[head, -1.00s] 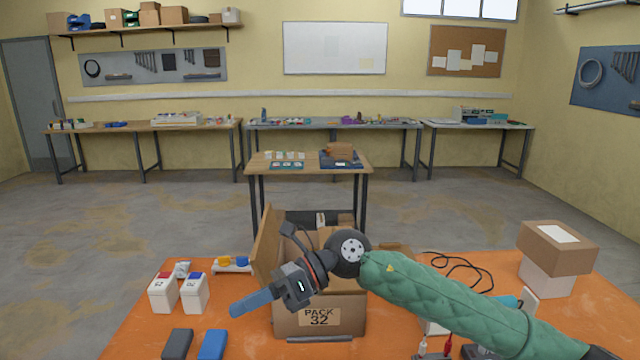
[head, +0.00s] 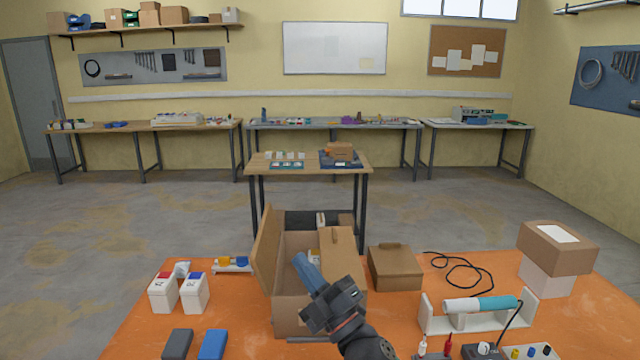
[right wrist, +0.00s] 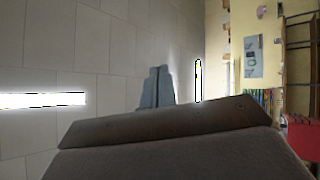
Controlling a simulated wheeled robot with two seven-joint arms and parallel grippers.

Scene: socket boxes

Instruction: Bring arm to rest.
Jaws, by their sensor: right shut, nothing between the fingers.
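My right gripper (head: 306,268) is in the head view, in front of the open cardboard box (head: 290,318), and covers part of its front. Its blue fingers are together with nothing between them and point up and to the left over the box opening. In the right wrist view the fingers (right wrist: 156,88) show as two blue-grey shapes side by side against the ceiling, above a dark edge. My left gripper is in neither view.
The box flaps (head: 267,250) stand open. A smaller brown box (head: 395,268) is to its right. Further right are a soldering-iron-like tool in a white stand (head: 478,312), a black cable (head: 458,275) and stacked boxes (head: 556,250).

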